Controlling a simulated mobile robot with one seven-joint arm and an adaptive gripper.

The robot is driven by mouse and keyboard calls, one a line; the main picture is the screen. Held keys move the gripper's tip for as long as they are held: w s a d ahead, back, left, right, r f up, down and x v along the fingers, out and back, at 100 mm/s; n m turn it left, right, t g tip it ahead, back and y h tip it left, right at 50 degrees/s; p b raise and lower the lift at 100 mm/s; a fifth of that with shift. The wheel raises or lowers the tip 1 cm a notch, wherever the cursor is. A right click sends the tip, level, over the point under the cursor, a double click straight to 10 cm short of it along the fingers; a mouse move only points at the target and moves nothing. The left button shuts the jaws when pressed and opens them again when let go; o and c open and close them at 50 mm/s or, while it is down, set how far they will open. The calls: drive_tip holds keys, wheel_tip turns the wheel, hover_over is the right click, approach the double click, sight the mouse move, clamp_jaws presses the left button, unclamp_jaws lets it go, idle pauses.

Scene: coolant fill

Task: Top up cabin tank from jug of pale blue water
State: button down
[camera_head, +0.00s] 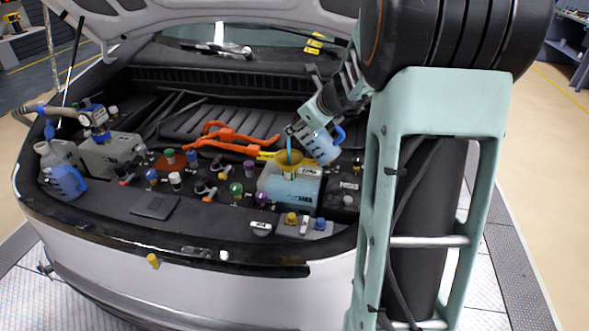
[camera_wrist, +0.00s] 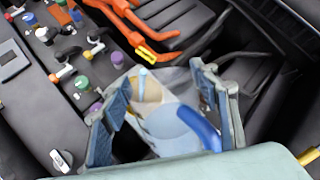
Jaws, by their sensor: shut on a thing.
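My gripper (camera_head: 303,128) is shut on a clear jug (camera_head: 321,147) with a blue handle. The jug is tilted to the left, above a yellow funnel (camera_head: 289,158). A thin blue stream runs down from the jug's lip into the funnel. The funnel stands in the top of a pale, see-through tank (camera_head: 290,186) with bluish contents and a white label too small to read surely. In the wrist view the jug (camera_wrist: 172,126) sits between my two fingers (camera_wrist: 163,92), with the tan funnel (camera_wrist: 147,90) beyond it. The liquid level inside the jug is unclear.
Another jug with blue liquid (camera_head: 67,181) stands at the far left beside a whitish tank. Orange cables (camera_head: 232,136) run behind the funnel. Several coloured caps (camera_head: 236,189) dot the bay left of the tank. The raised hood hangs above.

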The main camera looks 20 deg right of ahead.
drive_tip(key=shift+w+a+f+g+h+p, duration=0.3)
drive_tip(key=shift+f+g+h+p, duration=0.4)
drive_tip(key=shift+p, duration=3.15)
idle(1.9)
drive_tip(key=shift+w+f+n+g+p, duration=0.15)
drive_tip(key=shift+f+n+g+p, duration=0.2)
drive_tip(key=shift+p, duration=1.15)
idle(0.8)
